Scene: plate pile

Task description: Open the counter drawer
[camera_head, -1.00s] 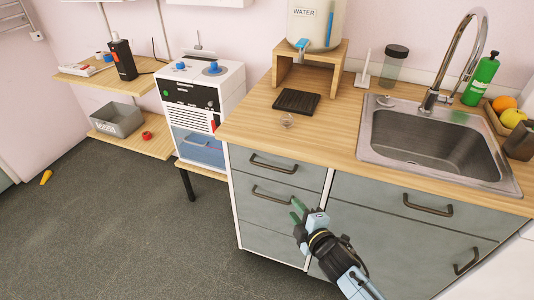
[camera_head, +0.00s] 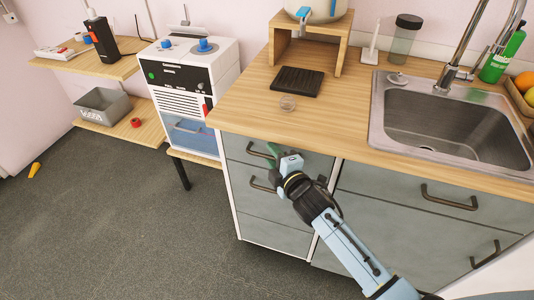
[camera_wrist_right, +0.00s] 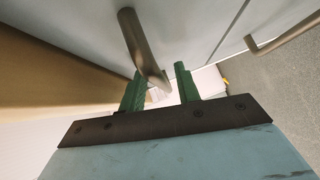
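The counter drawer unit has a grey top drawer (camera_head: 236,147) with a dark bar handle (camera_head: 255,152). My right gripper (camera_head: 275,153) is at this top handle, partly hiding its right part. In the right wrist view, the handle (camera_wrist_right: 141,42) reaches down to between the two green fingers (camera_wrist_right: 160,77). The fingers are apart, and I cannot tell whether either touches the bar. The top drawer looks flush with the cabinet front. A second drawer handle (camera_head: 261,184) is just below. My left gripper is not in view.
A white machine (camera_head: 190,90) stands left of the cabinet. The grey floor (camera_head: 120,220) in front is clear.

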